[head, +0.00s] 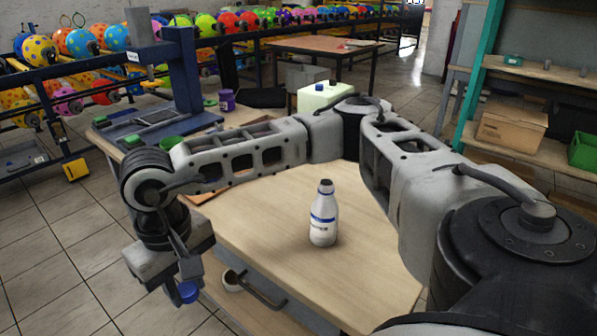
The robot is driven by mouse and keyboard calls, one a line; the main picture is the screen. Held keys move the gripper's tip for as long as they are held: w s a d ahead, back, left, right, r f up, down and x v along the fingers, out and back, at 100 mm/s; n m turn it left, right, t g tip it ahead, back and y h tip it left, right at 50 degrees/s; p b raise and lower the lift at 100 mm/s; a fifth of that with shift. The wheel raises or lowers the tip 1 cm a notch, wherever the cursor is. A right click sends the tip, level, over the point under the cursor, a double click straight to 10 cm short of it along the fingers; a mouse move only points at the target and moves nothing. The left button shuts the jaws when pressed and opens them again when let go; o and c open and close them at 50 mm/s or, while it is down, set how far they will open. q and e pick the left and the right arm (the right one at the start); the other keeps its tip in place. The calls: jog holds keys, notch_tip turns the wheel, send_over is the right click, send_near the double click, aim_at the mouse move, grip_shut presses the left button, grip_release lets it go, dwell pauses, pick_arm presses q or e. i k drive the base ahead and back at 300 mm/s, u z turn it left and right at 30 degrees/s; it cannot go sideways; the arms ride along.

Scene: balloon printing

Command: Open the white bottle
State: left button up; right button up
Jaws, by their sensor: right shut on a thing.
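The white bottle (323,222) stands upright on the light wooden table (275,235), with a blue band and small print on its side. Its narrow neck ends in a dark top; I cannot tell whether this is a cap or the open mouth. My right arm reaches across the picture to the left. My right gripper (184,283) points down past the table's left front edge, well apart from the bottle. It is shut on a small round blue cap-like piece (188,292), partly hidden by the fingers. My left gripper is not in view.
A pale green box (324,94) with small caps on top stands at the table's back. Balloon racks line the back. Shelves with a green bin (584,151) stand right. The table around the bottle is clear.

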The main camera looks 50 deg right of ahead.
aim_at(325, 209)
jog(key=k, duration=0.4)
jog(key=z, duration=1.1)
jog(key=i, duration=0.5)
